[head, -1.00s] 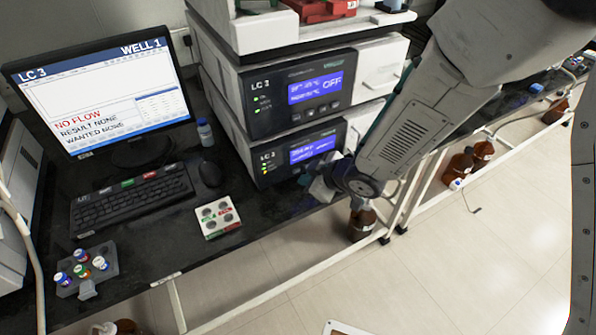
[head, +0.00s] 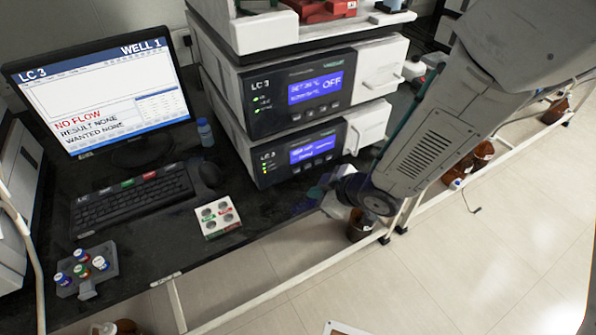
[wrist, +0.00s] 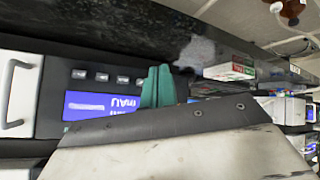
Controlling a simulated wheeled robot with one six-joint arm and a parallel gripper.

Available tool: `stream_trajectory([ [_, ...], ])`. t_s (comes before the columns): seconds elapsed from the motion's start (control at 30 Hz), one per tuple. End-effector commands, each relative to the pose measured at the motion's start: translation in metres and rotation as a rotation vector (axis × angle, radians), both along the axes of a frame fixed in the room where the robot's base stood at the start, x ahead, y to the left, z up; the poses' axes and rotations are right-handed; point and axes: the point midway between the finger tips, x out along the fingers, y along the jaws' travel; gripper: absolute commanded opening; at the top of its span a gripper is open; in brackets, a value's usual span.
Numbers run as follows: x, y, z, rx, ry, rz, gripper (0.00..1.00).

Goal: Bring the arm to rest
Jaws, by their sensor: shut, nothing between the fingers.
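My arm (head: 425,140) reaches down from the upper right, in front of the right end of the LC 3 stack. My gripper shows in the wrist view as teal fingers (wrist: 158,87) pressed together, with nothing between them. Its fingertips are hard to make out in the head view, behind the dark wrist joint. The stack's upper unit (head: 300,92) has a blue screen reading OFF. The lower unit (head: 300,151) also has a lit blue screen, and a blue screen (wrist: 100,104) lies beside the fingers in the wrist view.
A monitor (head: 100,85) reading NO FLOW, a keyboard (head: 132,200) and a mouse (head: 204,175) stand at the left. A white block (head: 218,216) with round wells and a grey rack (head: 84,270) with several capped vials sit on the black bench. Brown bottles (head: 361,226) stand below the bench.

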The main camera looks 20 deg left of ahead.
Motion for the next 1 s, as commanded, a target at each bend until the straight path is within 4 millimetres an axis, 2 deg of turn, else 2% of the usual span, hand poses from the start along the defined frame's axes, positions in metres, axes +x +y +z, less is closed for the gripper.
stream_trajectory([
  [0.33,0.0,-0.002,-0.003,-0.016,0.006,-0.005,0.0],
  [0.47,0.0,-0.022,-0.019,-0.121,0.045,-0.057,0.0],
  [0.57,-0.004,-0.052,-0.033,-0.26,0.102,-0.137,0.0],
  [0.67,-0.003,-0.091,-0.024,-0.388,0.152,-0.259,0.0],
  [0.77,-0.002,-0.139,0.001,-0.497,0.214,-0.412,0.0],
  [0.87,-0.007,-0.188,0.035,-0.578,0.289,-0.573,0.0],
  [1.0,-0.031,-0.249,0.085,-0.643,0.418,-0.786,0.0],
])
